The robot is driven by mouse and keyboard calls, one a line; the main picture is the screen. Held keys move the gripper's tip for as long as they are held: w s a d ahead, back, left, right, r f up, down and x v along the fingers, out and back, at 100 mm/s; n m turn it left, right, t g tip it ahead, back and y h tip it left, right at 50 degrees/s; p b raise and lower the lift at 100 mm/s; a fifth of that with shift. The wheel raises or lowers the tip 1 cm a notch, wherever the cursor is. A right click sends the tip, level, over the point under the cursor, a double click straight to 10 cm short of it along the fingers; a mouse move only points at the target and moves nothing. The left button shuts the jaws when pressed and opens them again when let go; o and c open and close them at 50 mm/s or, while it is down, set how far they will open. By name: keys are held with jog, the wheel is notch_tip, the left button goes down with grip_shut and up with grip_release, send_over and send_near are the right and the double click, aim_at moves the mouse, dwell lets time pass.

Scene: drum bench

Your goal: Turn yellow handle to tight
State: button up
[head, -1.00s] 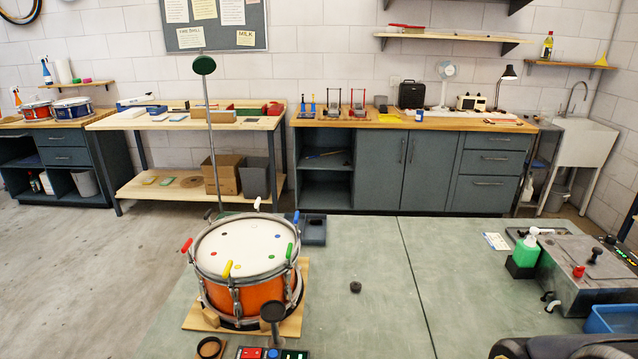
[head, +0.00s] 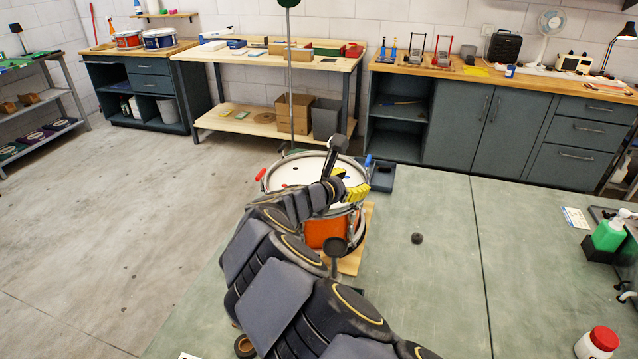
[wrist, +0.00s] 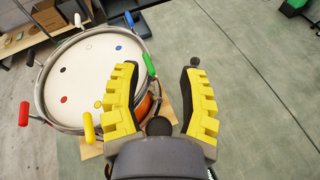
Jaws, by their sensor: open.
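The orange drum (head: 326,234) stands on a wooden board, partly covered by my arm in the head view. In the wrist view its white drumhead (wrist: 85,65) fills the left side, with coloured handles around the rim. In the head view my arm hides the yellow handle.
Red (wrist: 24,114), green (wrist: 149,64) and blue (wrist: 129,19) handles also stand on the rim. A tall stand (head: 290,80) rises behind the drum.

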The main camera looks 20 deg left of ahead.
jog(key=s+a+f+n+y, duration=0.3)
jog(key=a+f+n+y, duration=0.3)
jog(key=a, duration=0.7)
jog(key=shift+h, duration=0.7)
jog(key=x, duration=0.4)
jog(key=f+x, duration=0.1)
jog(key=x, duration=0.1)
jog(key=shift+w+d+f, duration=0.1)
jog(key=shift+d+f, duration=0.1)
jog(key=shift+d, duration=0.05)
jog(key=shift+w+d+f, duration=0.1)
jog(key=shift+w+f, duration=0.05)
jog(key=shift+w, duration=0.55)
grip_shut()
